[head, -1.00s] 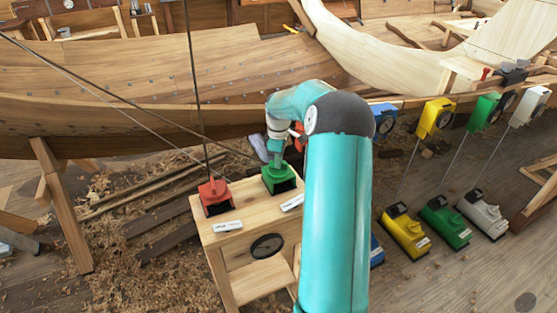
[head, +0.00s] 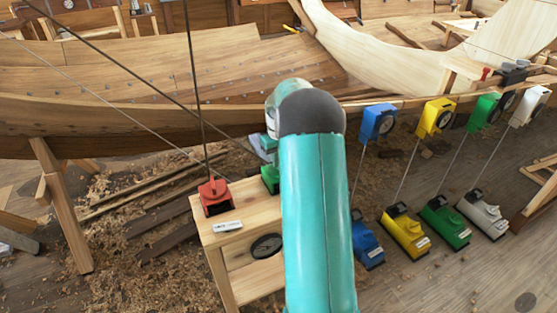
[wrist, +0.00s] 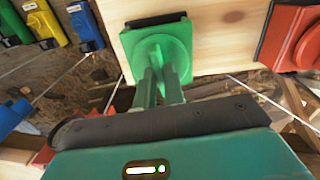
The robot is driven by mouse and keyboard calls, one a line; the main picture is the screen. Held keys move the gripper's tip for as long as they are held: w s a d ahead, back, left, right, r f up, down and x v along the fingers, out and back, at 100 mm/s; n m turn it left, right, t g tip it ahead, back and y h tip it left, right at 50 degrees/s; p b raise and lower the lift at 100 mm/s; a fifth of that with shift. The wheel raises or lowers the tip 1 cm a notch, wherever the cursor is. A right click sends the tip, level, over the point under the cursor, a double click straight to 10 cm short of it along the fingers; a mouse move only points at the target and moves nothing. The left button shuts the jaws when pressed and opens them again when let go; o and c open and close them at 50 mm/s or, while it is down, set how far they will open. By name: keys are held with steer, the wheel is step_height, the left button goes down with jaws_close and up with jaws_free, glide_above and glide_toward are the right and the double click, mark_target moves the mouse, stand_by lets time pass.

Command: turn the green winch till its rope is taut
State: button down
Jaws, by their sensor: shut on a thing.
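The green winch (head: 270,178) sits on the wooden bench, to the right of the red winch (head: 214,195). In the head view my arm hides most of it. In the wrist view the green winch (wrist: 170,56) has a round hub on a square body, and my gripper (wrist: 159,82) is shut on its handle; the exact grip is partly hidden. A dark rope (head: 130,76) slants from the upper left toward the green winch and looks nearly straight. Its end at the winch is hidden.
Blue (head: 367,246), yellow (head: 404,231), green and white floor units with cords stand to the right. The wooden hull (head: 150,115) lies behind. Shavings cover the floor.

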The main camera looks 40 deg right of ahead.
steer(key=shift+r+m, duration=0.1)
steer(key=shift+m, duration=1)
steer(key=c, duration=1.5)
jaws_free()
step_height(320, 180, up, 14)
steer(key=shift+f, duration=0.15)
